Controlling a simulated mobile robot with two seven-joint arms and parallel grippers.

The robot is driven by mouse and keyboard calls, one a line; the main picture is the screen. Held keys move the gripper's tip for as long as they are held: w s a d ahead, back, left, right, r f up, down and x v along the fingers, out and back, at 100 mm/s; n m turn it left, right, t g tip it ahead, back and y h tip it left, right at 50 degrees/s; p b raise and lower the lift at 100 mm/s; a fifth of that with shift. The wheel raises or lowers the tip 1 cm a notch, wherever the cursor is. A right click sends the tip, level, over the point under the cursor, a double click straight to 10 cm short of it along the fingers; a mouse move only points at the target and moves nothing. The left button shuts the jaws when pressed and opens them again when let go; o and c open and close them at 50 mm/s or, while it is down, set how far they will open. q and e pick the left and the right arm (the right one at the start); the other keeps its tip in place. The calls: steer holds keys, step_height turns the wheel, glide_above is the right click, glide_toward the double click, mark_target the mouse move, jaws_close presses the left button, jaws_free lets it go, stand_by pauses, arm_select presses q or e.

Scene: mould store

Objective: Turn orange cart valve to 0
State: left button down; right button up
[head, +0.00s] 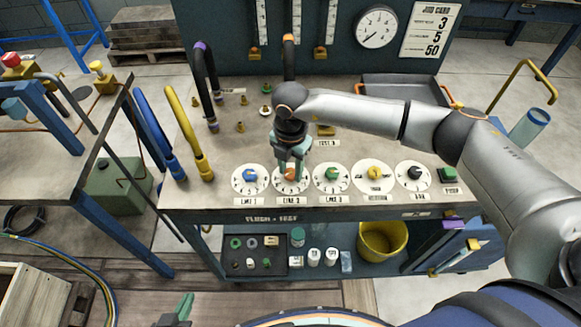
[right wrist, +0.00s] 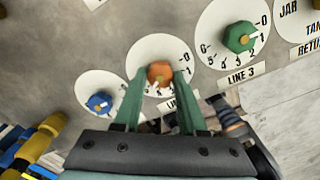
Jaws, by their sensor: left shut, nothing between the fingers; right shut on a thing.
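The orange valve knob (head: 290,175) sits on a white numbered dial marked LINE 2 on the cart top. It also shows in the right wrist view (right wrist: 159,73), between my fingertips. My right gripper (head: 291,168) reaches down from above and is shut on this knob. In the right wrist view a 0 and a 1 stand at the right of its dial (right wrist: 166,48). The fingers hide part of the dial, and I cannot tell which number the knob points to. My left gripper (head: 184,308) is shut and empty at the bottom of the head view, away from the cart.
A blue knob (head: 250,175) is left of the orange one, and a green knob (head: 332,174) is right of it. Yellow (head: 375,173) and black (head: 415,174) knobs follow. Blue and yellow hoses (head: 190,125) stand at the cart's left. A yellow bucket (head: 383,242) is below.

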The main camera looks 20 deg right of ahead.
jaws_close()
